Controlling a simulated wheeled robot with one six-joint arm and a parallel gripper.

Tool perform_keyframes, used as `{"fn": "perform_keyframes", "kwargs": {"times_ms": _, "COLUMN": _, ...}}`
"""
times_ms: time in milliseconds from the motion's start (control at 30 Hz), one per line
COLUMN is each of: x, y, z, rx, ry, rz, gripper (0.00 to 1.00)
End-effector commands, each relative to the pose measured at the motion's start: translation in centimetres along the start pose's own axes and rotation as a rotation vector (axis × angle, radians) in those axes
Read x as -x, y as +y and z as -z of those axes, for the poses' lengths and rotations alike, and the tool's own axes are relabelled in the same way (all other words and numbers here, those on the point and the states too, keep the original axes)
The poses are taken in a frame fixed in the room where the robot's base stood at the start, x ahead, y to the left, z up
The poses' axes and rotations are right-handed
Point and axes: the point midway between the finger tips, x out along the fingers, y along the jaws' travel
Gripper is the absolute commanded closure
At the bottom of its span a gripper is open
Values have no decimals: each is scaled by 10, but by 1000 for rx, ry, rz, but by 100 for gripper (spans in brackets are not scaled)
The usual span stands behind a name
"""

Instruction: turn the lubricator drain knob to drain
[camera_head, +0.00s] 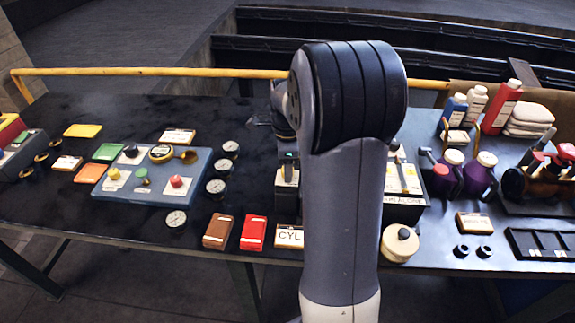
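I cannot tell for sure which part is the lubricator drain knob. A blue-grey panel (138,191) at left centre carries a black knob (131,151), a yellow knob (114,174), a green knob (141,174), a red knob (176,182) and a round brass-rimmed fitting (161,153). A plate lettered "CYL" (289,236) lies at the front centre. Behind it stands a dark unit with a pale label (287,178), partly covered by my arm. My arm rises through the middle of the view, and my gripper is hidden behind it.
Several gauges (215,187) stand right of the panel. A brown block (218,231) and a red block (254,233) lie in front. A cream round pot (399,243), purple cans (480,174) and bottles (501,106) are at right. A yellow rail (150,71) runs along the back.

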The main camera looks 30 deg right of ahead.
Motion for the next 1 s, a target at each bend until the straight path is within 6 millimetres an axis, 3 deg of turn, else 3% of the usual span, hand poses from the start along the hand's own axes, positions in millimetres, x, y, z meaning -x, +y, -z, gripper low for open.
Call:
{"fn": "perform_keyframes", "kwargs": {"times_ms": 100, "x": 0, "y": 0, "z": 0, "rx": 0, "ry": 0, "rz": 0, "gripper": 48}}
{"fn": "perform_keyframes", "kwargs": {"times_ms": 433, "x": 7, "y": -1, "z": 0, "rx": 1, "ry": -1, "rz": 3, "gripper": 48}}
{"fn": "perform_keyframes", "kwargs": {"times_ms": 800, "x": 77, "y": -1, "z": 0, "rx": 1, "ry": -1, "rz": 5, "gripper": 48}}
{"fn": "perform_keyframes", "kwargs": {"times_ms": 1000, "x": 102, "y": 0, "z": 0, "rx": 0, "ry": 0, "rz": 2, "gripper": 48}}
